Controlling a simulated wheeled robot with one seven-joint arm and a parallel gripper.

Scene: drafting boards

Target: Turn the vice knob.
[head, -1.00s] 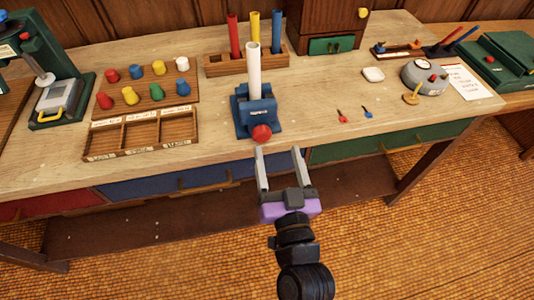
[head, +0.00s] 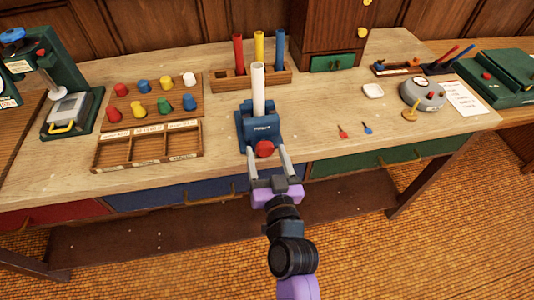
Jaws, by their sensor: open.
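The blue vice (head: 255,125) stands at the front edge of the wooden bench with a white tube (head: 258,88) upright in it. Its red round knob (head: 265,149) faces the front. My gripper (head: 266,151) is open, with one grey finger on the left of the knob and the other on its right. The knob appears to lie between the fingertips; I cannot tell whether either finger touches it.
A wooden tray with empty compartments (head: 150,162) and a board of coloured pegs (head: 183,84) lie left of the vice. A rack with coloured tubes (head: 233,84) stands behind. A red key (head: 342,132) and a blue key (head: 367,128) lie to the right on clear bench.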

